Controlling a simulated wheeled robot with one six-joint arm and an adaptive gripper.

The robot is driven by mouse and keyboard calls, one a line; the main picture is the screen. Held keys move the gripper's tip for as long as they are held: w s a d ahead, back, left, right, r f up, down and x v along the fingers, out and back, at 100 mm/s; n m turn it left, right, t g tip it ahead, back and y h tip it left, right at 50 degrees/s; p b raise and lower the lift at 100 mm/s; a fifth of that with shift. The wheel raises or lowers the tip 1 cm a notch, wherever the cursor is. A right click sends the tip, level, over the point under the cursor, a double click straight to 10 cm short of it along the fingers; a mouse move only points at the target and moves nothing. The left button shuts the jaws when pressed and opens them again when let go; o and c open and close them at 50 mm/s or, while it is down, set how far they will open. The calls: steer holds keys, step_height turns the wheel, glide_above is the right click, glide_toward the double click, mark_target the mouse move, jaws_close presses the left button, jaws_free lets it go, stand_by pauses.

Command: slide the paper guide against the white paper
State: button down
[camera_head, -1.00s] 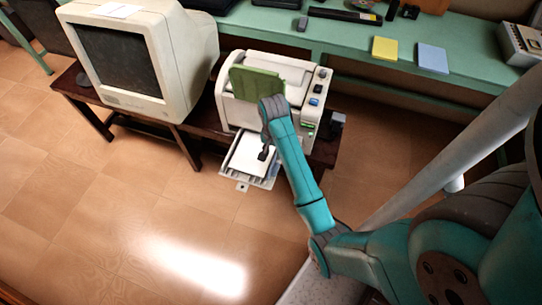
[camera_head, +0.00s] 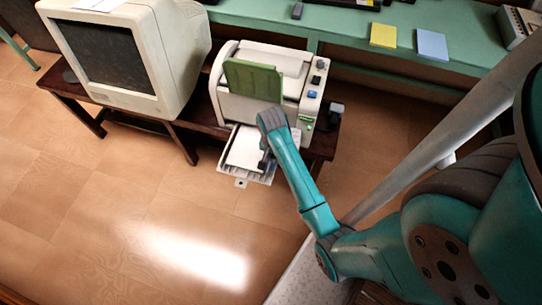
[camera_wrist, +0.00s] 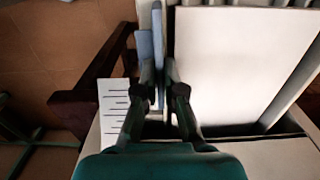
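The white paper (camera_head: 243,148) lies in the pulled-out tray at the printer's front; in the wrist view the white paper (camera_wrist: 215,60) fills the area right of my fingers. The paper guide (camera_wrist: 158,42) is a thin blue-grey upright plate at the paper's left edge in that view. My gripper (camera_wrist: 158,72) has a finger on each side of the guide, which fills the narrow gap between the fingertips. In the head view my gripper (camera_head: 264,163) is a small dark shape at the tray's right side; the guide is not distinct there.
The printer (camera_head: 262,95) stands on a dark wooden table with a green panel (camera_head: 252,80) raised on it. A beige monitor (camera_head: 130,55) stands to its left. A green bench (camera_head: 350,40) runs behind. The tiled floor (camera_head: 110,215) in front is clear.

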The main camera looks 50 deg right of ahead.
steer(key=shift+w+a, duration=0.25)
steer(key=shift+w, duration=0.35)
steer(key=shift+w+a, duration=0.2)
steer(key=shift+w, duration=0.35)
steer(key=c, duration=1.3)
jaws_free()
steer(key=shift+r, duration=0.1)
step_height(320, 180, up, 7)
steer(key=shift+r, duration=0.15)
steer(key=shift+s, duration=0.15)
